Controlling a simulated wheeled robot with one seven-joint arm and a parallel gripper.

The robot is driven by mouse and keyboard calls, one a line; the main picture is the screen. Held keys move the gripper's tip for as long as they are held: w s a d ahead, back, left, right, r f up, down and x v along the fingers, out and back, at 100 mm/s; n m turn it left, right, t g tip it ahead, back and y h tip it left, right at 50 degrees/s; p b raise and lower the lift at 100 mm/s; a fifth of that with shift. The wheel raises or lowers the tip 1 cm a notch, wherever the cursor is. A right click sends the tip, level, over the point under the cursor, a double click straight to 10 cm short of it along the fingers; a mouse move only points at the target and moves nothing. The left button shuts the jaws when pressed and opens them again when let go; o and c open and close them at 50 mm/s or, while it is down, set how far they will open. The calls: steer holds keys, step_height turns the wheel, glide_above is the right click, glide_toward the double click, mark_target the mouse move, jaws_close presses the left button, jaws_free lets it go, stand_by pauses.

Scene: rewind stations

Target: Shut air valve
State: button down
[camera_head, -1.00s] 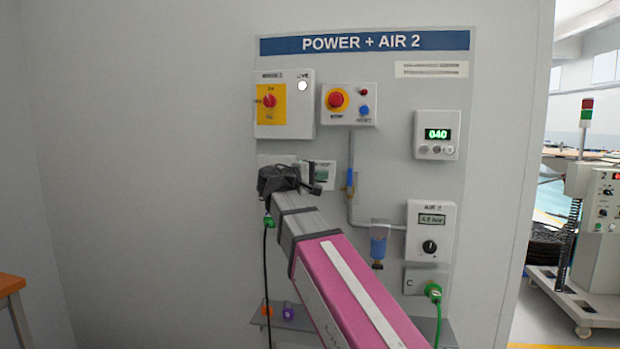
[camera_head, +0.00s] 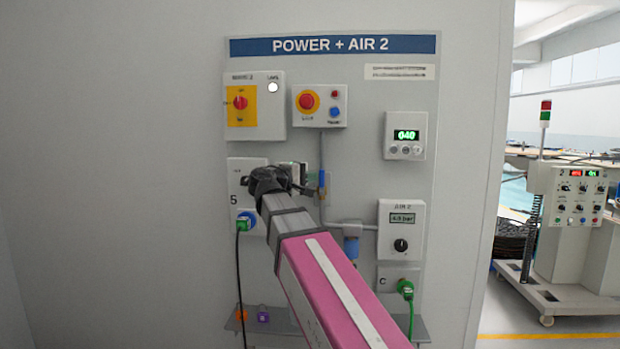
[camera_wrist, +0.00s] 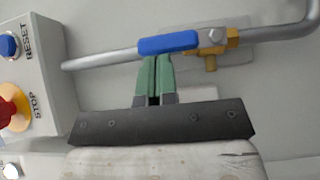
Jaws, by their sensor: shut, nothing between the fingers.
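The air valve has a blue lever (camera_wrist: 168,43) and a brass body (camera_wrist: 232,38) on a grey pipe. In the wrist view the lever lies along the pipe. In the head view the blue lever (camera_head: 321,179) shows upright on the vertical pipe, just right of my gripper (camera_head: 301,177). In the wrist view my gripper (camera_wrist: 156,60) has its green fingers shut together with nothing between them. The fingertips reach the lower edge of the lever in the picture; I cannot tell whether they touch it.
A box with a red stop button (camera_wrist: 10,112) and a blue reset button (camera_wrist: 9,46) sits close beside the pipe. The AIR 2 gauge box (camera_head: 402,229) reads about 4.9 bar. A green plug (camera_head: 405,289) with a cable hangs below it.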

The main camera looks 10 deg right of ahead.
steer(key=shift+d+r, duration=0.1)
steer(key=d+m+y, duration=0.2)
steer(key=m+y, duration=0.1)
steer(key=y, duration=0.1)
steer(key=s+d+f+m+y, duration=0.1)
steer(key=d+m+y, duration=0.1)
steer(key=d+y, duration=0.1)
steer(key=s+d+f+m+y, duration=0.1)
steer(key=d+m+y, duration=0.2)
steer(key=y, duration=0.2)
steer(key=shift+s+d+f+m+g+y, duration=0.15)
steer(key=shift+d+m+g+y, duration=0.05)
steer(key=shift+m+g+y, duration=0.1)
stand_by(0.5)
steer(key=shift+d+f, duration=0.1)
steer(key=shift+f, duration=0.1)
stand_by(0.5)
